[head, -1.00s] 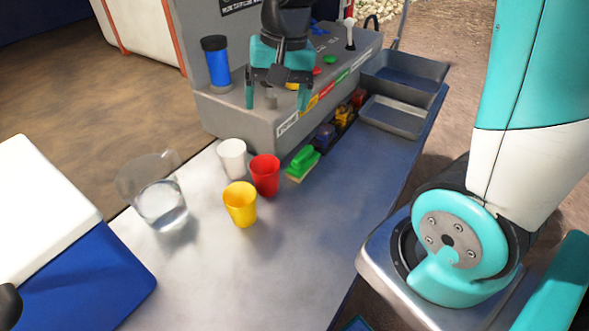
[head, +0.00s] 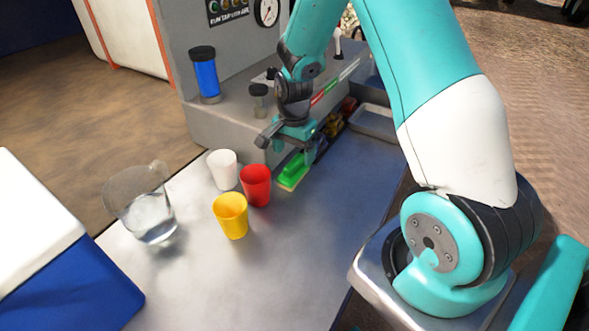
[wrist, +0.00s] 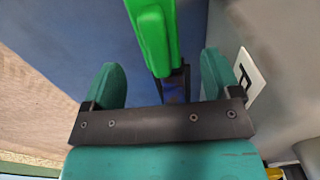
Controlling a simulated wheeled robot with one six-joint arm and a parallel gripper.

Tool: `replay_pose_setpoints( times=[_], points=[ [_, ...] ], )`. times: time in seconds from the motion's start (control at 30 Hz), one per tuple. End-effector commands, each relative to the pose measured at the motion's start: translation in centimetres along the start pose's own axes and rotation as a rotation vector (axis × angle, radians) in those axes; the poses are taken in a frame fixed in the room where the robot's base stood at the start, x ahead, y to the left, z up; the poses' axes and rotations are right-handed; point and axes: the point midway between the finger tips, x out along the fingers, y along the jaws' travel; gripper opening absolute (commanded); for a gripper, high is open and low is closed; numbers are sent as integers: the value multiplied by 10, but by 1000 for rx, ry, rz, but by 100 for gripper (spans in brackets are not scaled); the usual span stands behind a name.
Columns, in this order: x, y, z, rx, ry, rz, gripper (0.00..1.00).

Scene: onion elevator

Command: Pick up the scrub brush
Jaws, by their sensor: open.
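The scrub brush (head: 293,170) has a green top and a pale base. It lies on the metal table at the foot of the grey console, right of the red cup. My gripper (head: 289,155) is open, just above and behind the brush in the head view, and partly covers its far end. In the wrist view, the green brush (wrist: 155,35) shows beyond and between the two teal fingers of my gripper (wrist: 161,85), with a gap on both sides. I cannot tell the exact height of the fingers over it.
A red cup (head: 256,186), a white cup (head: 222,169) and a yellow cup (head: 230,216) stand left of the brush. A clear pitcher (head: 150,212) stands farther left. The grey console (head: 225,132) rises behind. The table's front right (head: 300,250) is clear.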

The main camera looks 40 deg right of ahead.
Motion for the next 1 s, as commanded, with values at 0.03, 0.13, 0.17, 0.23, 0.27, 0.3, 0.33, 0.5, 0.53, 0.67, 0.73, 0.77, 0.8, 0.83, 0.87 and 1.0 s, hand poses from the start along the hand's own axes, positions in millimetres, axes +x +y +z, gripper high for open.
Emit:
replay_pose_setpoints(
  times=[0.03, 0.13, 0.17, 0.23, 0.27, 0.3, 0.33, 0.5, 0.53, 0.67, 0.73, 0.77, 0.8, 0.83, 0.87, 1.0],
  points=[
    [2, 0, 0, -1, -1, 1, 83],
    [11, 1, 2, -1, -2, 3, 83],
    [16, 2, 2, -1, -3, 5, 83],
    [26, 3, 4, -1, -3, 5, 83],
    [31, 3, 4, -1, -3, 5, 83],
    [37, 2, 4, -1, -2, 4, 83],
    [42, 2, 4, -1, -2, 3, 83],
    [53, 2, 4, -1, 0, 0, 83],
    [54, 2, 4, -1, 0, -1, 83],
    [54, 2, 3, -1, 0, -1, 83],
    [54, 2, 4, -1, 0, -1, 74],
    [54, 2, 4, -1, 0, -1, 67],
    [54, 2, 4, -1, 0, -1, 58],
    [54, 2, 4, -1, 0, 0, 51],
    [54, 2, 4, -1, 0, 0, 44],
    [53, 2, 3, -1, 0, -1, 27]
  ],
)
